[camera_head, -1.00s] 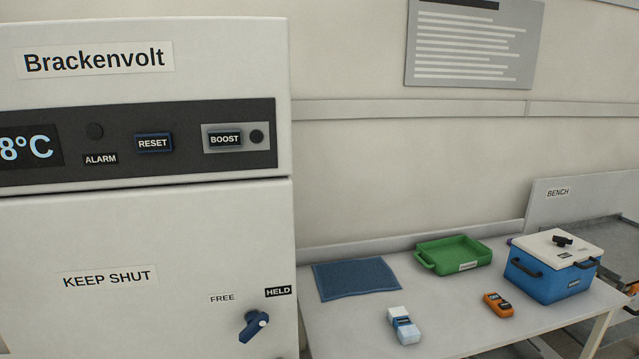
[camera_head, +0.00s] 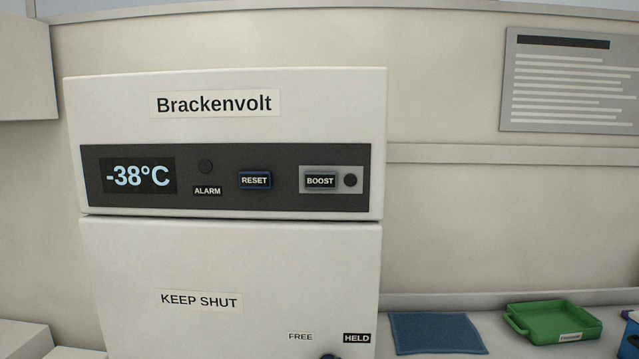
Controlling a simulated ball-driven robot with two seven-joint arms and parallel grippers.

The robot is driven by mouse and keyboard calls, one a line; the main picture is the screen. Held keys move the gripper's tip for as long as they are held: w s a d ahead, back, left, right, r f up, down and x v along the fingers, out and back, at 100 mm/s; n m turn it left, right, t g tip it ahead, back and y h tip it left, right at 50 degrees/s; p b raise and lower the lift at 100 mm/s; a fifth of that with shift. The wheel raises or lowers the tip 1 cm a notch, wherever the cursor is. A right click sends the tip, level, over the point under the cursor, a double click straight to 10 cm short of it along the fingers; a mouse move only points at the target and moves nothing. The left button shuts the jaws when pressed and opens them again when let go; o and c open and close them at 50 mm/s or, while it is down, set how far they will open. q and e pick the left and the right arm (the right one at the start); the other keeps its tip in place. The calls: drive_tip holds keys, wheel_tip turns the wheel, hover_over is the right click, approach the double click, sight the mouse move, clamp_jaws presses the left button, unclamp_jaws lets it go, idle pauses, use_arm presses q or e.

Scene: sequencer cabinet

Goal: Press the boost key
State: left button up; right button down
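The boost key (camera_head: 320,181) is a small dark key labelled BOOST on a light plate at the right of the cabinet's dark control panel (camera_head: 285,201). A round dark spot (camera_head: 350,181), unlit, sits just right of it on the same plate. The white Brackenvolt cabinet (camera_head: 330,102) stands upright, its display (camera_head: 138,176) reading -38°C. Neither of my grippers shows in the head view.
A blue RESET key (camera_head: 254,180) and a dark ALARM lamp (camera_head: 206,166) sit left of the boost key. A latch knob (camera_head: 330,357) shows at the bottom edge. To the right are a blue mat (camera_head: 436,333) and green tray (camera_head: 553,321).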

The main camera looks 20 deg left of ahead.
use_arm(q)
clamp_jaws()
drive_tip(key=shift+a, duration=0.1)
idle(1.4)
